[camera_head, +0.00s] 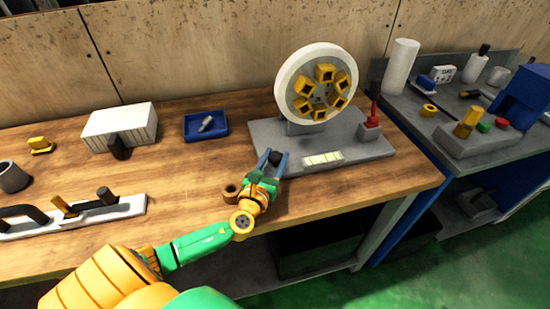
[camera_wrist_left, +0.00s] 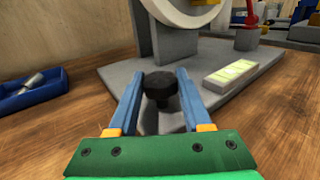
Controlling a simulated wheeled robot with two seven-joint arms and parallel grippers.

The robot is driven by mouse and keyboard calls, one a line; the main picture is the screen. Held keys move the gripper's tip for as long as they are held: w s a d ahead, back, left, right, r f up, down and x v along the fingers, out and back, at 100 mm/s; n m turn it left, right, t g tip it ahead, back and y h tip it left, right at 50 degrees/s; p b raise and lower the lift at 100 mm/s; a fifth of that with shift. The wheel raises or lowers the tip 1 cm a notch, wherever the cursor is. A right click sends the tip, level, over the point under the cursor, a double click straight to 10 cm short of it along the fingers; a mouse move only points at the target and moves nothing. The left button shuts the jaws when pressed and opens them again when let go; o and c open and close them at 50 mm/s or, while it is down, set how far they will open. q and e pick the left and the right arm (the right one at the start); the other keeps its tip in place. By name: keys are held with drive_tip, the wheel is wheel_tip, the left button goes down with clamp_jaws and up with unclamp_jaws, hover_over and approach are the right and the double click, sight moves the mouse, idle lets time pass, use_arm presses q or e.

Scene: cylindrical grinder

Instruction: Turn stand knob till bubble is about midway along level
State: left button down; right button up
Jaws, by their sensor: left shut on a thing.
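The grey stand (camera_head: 370,150) carries a large white wheel (camera_head: 287,92) with yellow blocks on its face. A black stand knob (camera_wrist_left: 161,86) sits at the stand's front left corner. My left gripper (camera_head: 275,155) has its blue fingers on either side of the knob and is shut on it. The level (camera_head: 323,158), a pale bar with a yellow-green window, lies on the stand to the right of the knob; it also shows in the left wrist view (camera_wrist_left: 231,73). The bubble's place along it is too small to tell. My right gripper is not in view.
A blue tray (camera_head: 190,134) and a white box (camera_head: 100,127) stand left of the stand. A red lever (camera_head: 373,112) rises at the stand's right. A second bench (camera_head: 400,110) is farther right.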

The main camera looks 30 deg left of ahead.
sight(273, 162)
use_arm(q)
drive_tip(key=shift+c, duration=1.7)
unclamp_jaws()
drive_tip(key=shift+w, duration=0.1)
drive_tip(key=v, duration=0.7)
drive_tip(key=shift+b, duration=0.3)
